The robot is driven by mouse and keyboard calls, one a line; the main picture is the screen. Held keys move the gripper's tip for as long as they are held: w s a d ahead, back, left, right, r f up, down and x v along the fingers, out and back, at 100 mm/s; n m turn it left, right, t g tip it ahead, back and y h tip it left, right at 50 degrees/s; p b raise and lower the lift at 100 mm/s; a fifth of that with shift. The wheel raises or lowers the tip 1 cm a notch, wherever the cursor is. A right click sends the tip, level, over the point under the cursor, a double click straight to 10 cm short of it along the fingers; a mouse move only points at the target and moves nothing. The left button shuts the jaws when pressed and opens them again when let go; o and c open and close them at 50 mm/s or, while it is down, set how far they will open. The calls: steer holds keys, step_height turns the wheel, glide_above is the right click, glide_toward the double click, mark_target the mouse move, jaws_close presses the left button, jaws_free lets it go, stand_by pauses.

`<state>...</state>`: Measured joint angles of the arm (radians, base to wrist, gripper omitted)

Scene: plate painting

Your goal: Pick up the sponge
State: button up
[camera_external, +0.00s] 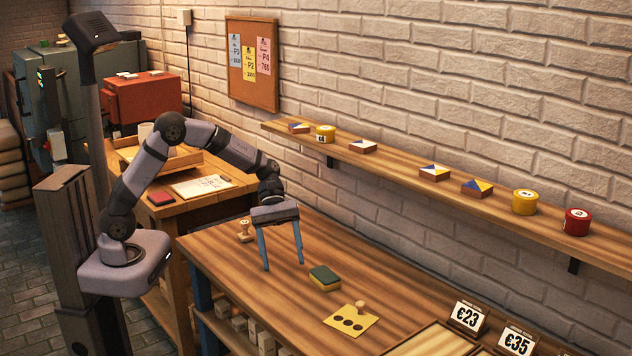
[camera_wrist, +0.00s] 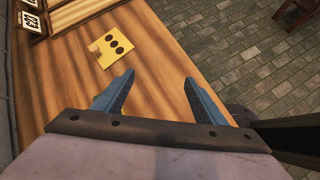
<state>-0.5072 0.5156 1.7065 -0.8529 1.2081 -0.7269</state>
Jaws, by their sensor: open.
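The sponge (camera_external: 324,278), dark green on top and yellow below, lies flat on the wooden workbench (camera_external: 235,275). My gripper (camera_external: 283,266) points down above the bench, to the left of the sponge in the external view. Its two blue fingers are wide apart with nothing between them. In the wrist view my gripper (camera_wrist: 158,78) also shows open over bare wood. A small yellow sliver (camera_wrist: 97,100) shows beside the left finger there; it may be the sponge's edge, mostly hidden by the finger.
A yellow card with dark dots (camera_external: 351,321) lies right of the sponge, with a small wooden stamp (camera_external: 361,306) at it. Another wooden stamp (camera_external: 245,231) stands behind my gripper. Price signs (camera_external: 467,316) stand at the right. A wall shelf (camera_external: 400,171) holds tins and tiles.

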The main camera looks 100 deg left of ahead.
mark_target(324, 273)
steer(key=w+a+f+n+t+b, duration=0.1)
steer(key=w+a+f+n+b, duration=0.1)
steer(key=a+b, duration=0.1)
steer(key=w+a+f+n+t+h+b, duration=0.1)
steer(key=w+a+f+n+t+b, duration=0.1)
steer(key=w+a, duration=0.1)
steer(key=w+a+f+n+t+h+b, duration=0.1)
steer(key=w+a+f+n+b, duration=0.1)
steer(key=a+b, duration=0.1)
steer(key=shift+w+a+f+t+b, duration=0.1)
steer(key=shift+w+a+t+b, duration=0.1)
steer(key=shift+a, duration=0.15)
steer(key=shift+w+a+t+b, duration=0.1)
steer(key=shift+a+t, duration=0.1)
steer(key=shift+a, duration=0.1)
steer(key=shift+s+a, duration=0.1)
steer(key=shift+s, duration=0.05)
steer(key=shift+x, duration=3.65)
steer(key=c, duration=1.1)
